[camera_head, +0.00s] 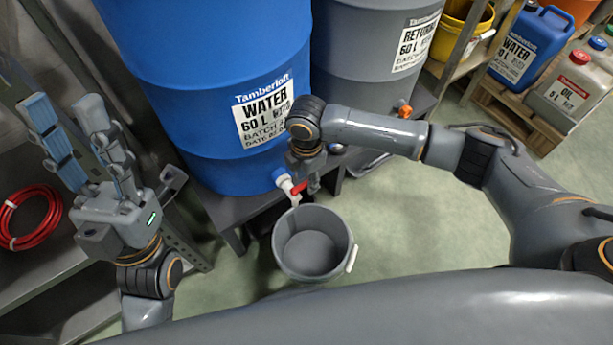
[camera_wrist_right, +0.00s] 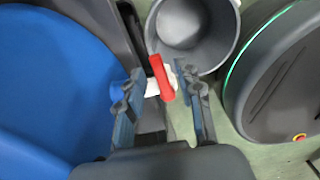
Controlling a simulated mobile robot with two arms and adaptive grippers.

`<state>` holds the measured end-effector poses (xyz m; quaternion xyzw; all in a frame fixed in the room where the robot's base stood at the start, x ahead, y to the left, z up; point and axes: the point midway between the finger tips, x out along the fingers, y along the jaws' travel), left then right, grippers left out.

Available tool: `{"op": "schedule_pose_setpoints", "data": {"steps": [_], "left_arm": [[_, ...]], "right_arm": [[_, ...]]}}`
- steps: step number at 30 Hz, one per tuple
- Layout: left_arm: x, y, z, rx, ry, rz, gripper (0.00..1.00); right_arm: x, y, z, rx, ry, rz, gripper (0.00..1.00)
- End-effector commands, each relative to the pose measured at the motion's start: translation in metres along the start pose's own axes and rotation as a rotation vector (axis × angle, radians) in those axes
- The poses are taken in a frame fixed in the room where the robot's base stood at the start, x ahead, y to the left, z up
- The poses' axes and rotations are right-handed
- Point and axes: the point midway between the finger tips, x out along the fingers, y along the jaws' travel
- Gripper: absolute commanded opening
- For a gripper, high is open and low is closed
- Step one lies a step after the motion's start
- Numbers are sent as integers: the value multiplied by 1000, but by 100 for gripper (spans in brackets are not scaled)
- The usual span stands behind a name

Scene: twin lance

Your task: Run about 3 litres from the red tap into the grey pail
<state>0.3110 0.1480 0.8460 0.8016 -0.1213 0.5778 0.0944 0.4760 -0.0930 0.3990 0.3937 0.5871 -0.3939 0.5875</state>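The red tap (camera_head: 298,188) has a red lever on a white body, low on the blue water drum (camera_head: 190,70). In the right wrist view the red lever (camera_wrist_right: 162,79) lies between my right gripper's fingers (camera_wrist_right: 160,82), with gaps at its sides. My right gripper (camera_head: 305,178) is open at the tap, partly hidden by its wrist in the head view. The grey pail (camera_head: 290,262) stands upright below the tap; its visible inside looks empty. No water stream shows. My left gripper (camera_head: 66,115) is open and empty at the left, away from the tap and pail.
The blue drum and a grey drum (camera_head: 345,60) stand on a dark bench. The grey drum has an orange tap (camera_head: 404,111). A red hose coil (camera_head: 30,218) lies on a left shelf. Jugs (camera_head: 535,45) sit on a pallet at the right. The green floor is clear beside the pail.

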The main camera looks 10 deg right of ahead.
Motion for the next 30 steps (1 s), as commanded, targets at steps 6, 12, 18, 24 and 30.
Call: {"op": "schedule_pose_setpoints", "data": {"steps": [6,12,18,24,30], "left_arm": [[0,0,0,0,-1,0,40],[0,0,1,0,-3,0,40],[3,-2,15,5,-81,-2,40],[2,-6,52,17,-291,-7,40],[-20,-14,105,35,-618,-19,40]], "right_arm": [[0,0,0,0,0,0,0],[0,0,0,1,0,0,0],[-1,-1,0,13,0,-1,0],[-3,-2,0,48,1,-1,0],[-4,-5,0,103,0,-3,0]]}}
